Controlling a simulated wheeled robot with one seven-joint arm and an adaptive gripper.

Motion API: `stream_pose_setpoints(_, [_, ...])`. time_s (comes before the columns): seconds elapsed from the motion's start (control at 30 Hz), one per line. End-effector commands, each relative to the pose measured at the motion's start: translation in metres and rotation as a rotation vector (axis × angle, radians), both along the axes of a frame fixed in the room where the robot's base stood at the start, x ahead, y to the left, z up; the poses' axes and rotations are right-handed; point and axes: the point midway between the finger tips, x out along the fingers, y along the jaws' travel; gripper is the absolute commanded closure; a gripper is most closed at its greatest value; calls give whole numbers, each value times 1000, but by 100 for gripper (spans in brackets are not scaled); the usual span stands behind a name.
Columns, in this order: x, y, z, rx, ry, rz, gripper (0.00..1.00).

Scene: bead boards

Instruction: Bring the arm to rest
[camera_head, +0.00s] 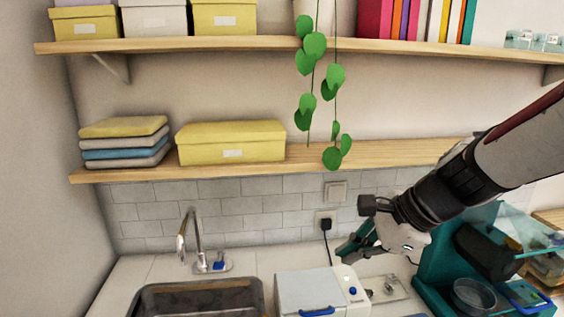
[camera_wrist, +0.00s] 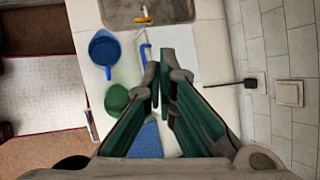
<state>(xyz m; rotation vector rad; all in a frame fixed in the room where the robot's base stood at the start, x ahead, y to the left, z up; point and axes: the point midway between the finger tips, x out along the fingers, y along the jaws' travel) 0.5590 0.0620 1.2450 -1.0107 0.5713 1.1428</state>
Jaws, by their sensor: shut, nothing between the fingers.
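My gripper (camera_head: 352,246) is in the air above the counter in the head view, at the end of my arm, which comes in from the right. Its teal fingers point down and to the left, near the wall and to the upper right of the white appliance (camera_head: 305,291). In the wrist view my gripper (camera_wrist: 161,72) shows its two fingers close together at the tips, with nothing held. The counter (camera_wrist: 205,45) lies beyond them.
A teal machine (camera_head: 437,262) stands below my arm at the right. A sink (camera_head: 165,291) is at the left. The wrist view shows a blue round item (camera_wrist: 104,47) and a green one (camera_wrist: 117,98).

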Motion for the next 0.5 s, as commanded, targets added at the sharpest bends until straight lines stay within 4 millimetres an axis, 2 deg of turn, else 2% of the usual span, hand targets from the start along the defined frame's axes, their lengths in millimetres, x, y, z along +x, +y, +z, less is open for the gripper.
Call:
stream_pose_setpoints(0.1, [-39, 0, 19, -199, -145, 286, 100])
stream_pose_setpoints(0.3, [-97, -17, 38, -554, -337, 747, 100])
stream_pose_setpoints(0.5, [-138, -44, 49, -870, -444, 1112, 100])
